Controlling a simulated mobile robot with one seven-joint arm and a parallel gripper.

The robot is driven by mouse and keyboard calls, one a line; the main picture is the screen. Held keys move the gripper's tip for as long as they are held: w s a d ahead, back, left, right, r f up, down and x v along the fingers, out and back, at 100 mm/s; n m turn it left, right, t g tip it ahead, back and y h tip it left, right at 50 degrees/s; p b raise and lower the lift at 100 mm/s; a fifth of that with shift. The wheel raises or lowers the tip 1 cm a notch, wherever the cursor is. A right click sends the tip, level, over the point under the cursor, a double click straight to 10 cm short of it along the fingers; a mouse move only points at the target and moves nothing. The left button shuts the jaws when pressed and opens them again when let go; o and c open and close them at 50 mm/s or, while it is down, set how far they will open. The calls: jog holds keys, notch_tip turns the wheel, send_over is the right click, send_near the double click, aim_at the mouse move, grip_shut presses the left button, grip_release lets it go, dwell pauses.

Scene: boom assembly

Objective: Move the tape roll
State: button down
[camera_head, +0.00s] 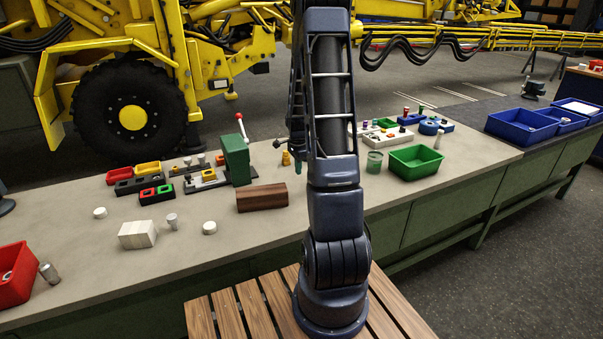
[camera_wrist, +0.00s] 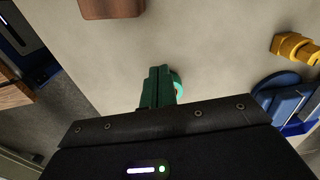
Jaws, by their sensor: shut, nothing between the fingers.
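A teal rounded rim (camera_wrist: 178,84), which looks like the tape roll, shows in the wrist view just right of my fingers. Most of it is hidden behind the fingers and the gripper body. My gripper (camera_wrist: 158,72) is shut and empty, its green fingers pointing over the grey worktop. I cannot tell from this view whether it touches the rim. In the head view my gripper is largely hidden behind my arm. A small green round thing (camera_head: 374,161) stands right of my arm there. I cannot tell whether it is the same thing.
A brown wooden block (camera_head: 262,197) lies left of my arm; it also shows in the wrist view (camera_wrist: 112,8). A yellow fitting (camera_wrist: 295,47) stands nearby. A green bin (camera_head: 415,162) and blue bins (camera_head: 522,125) stand on the right. The bench (camera_head: 330,190) has bare room between.

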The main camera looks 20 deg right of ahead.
aim_at(299, 191)
notch_tip(299, 191, down, 8)
jog(key=shift+f, duration=0.1)
jog(key=shift+d+f, duration=0.2)
jog(key=shift+f, duration=0.05)
jog(key=shift+d+r, duration=0.1)
jog(key=shift+d, duration=1.65)
jog(key=d, duration=2)
jog(key=shift+d, duration=0.25)
